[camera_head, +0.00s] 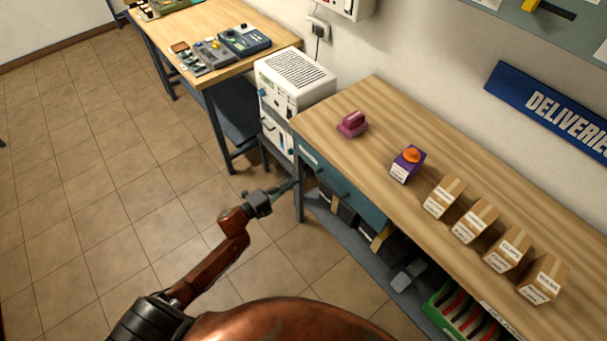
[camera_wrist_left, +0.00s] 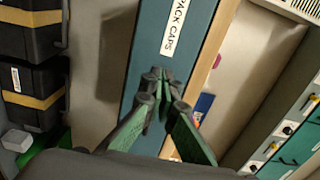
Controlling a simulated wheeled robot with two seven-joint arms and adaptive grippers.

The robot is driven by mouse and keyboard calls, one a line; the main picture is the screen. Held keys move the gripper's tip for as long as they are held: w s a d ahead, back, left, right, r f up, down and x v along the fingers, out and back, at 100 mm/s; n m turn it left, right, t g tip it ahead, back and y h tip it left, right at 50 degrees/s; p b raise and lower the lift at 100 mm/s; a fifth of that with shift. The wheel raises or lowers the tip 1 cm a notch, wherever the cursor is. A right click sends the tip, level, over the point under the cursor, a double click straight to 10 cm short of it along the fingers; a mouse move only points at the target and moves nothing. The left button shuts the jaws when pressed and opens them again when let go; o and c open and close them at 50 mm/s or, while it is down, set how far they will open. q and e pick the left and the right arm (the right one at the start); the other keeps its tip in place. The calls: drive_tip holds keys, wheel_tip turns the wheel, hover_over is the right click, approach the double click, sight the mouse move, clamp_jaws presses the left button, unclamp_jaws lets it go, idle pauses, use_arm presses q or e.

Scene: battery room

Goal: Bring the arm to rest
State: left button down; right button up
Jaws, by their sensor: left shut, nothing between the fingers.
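My left arm reaches in from the lower left in the head view, and its gripper (camera_head: 290,185) is shut and empty beside the front edge of the wooden bench (camera_head: 375,115). In the left wrist view the left gripper's fingertips (camera_wrist_left: 158,76) meet in front of a blue drawer front (camera_wrist_left: 185,20) labelled "PACK CAPS". I cannot tell whether they touch it. My right gripper is not in view.
On the bench are a pink object (camera_head: 352,124), a purple box with an orange top (camera_head: 407,163) and several cardboard boxes (camera_head: 443,197). A white cabinet unit (camera_head: 295,80) stands at the bench's left end. Black bins with yellow bands sit below. The tiled floor (camera_head: 90,190) at left is clear.

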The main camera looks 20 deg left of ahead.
use_arm(q)
drive_tip(key=v, duration=0.4)
drive_tip(key=shift+s+a, duration=0.1)
drive_tip(key=shift+a, duration=0.05)
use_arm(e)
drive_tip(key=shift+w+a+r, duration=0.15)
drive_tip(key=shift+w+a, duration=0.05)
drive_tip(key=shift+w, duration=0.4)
